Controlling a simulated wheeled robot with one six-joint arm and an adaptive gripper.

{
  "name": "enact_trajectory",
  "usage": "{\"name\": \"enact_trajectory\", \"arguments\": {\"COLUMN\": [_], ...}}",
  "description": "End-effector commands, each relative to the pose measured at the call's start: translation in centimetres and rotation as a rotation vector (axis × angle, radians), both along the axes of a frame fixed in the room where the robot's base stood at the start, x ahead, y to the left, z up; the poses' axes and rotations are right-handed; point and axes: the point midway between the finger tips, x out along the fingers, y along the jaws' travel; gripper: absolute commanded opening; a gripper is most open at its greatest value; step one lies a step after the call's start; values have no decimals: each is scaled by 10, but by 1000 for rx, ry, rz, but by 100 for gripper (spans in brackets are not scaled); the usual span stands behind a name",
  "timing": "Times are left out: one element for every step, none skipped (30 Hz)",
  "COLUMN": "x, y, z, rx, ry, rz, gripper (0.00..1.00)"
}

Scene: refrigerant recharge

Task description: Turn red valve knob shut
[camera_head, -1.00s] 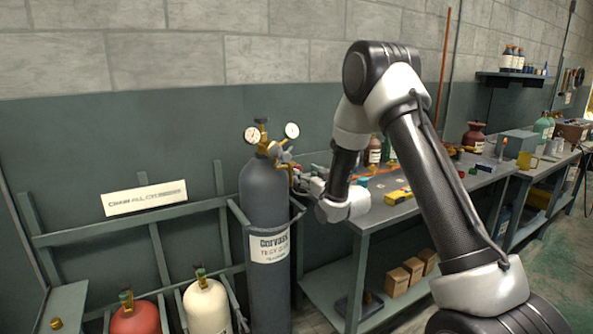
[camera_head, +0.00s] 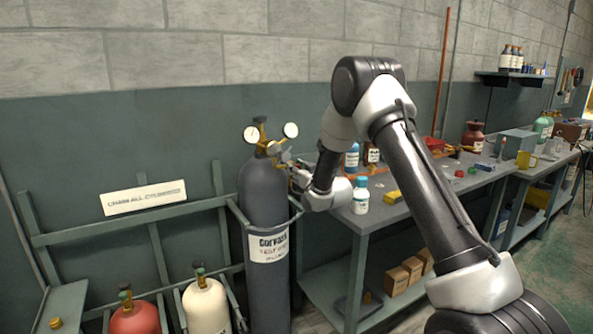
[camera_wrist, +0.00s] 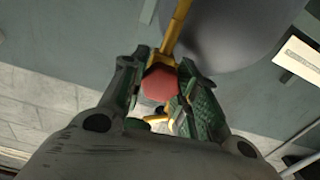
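The red valve knob (camera_wrist: 160,84) shows in the wrist view between the two green-padded fingers of my gripper (camera_wrist: 160,78). The pads lie close against its left and right sides, and I see no clear gap. A brass stem runs up from the knob beside the dark grey cylinder (camera_wrist: 225,30). In the head view the tall grey cylinder (camera_head: 264,200) stands upright with a brass regulator and two round gauges (camera_head: 271,132) on top. My gripper (camera_head: 297,176) reaches the right side of its valve; the knob itself is hidden there.
A red cylinder (camera_head: 135,320) and a cream cylinder (camera_head: 206,305) stand at the lower left. A green rack frame (camera_head: 130,233) is behind them.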

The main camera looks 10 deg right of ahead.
Motion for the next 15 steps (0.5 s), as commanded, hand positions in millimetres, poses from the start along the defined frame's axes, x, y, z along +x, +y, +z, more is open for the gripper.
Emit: {"name": "enact_trajectory", "arguments": {"x": [0,0,0,0,0,0,0,0,0,0,0,0,0,0,0], "y": [0,0,0,0,0,0,0,0,0,0,0,0,0,0,0], "z": [0,0,0,0,0,0,0,0,0,0,0,0,0,0,0], "rx": [0,0,0,1,2,5,8,12,21,28,36,51,64,79,100], "ry": [0,0,0,0,1,2,2,4,7,9,12,17,21,26,32], "rz": [0,0,0,0,0,0,0,0,0,0,0,0,0,0,0], "gripper": [7,7,7,7,7,7,7,7,7,7,7,7,7,7,7]}}
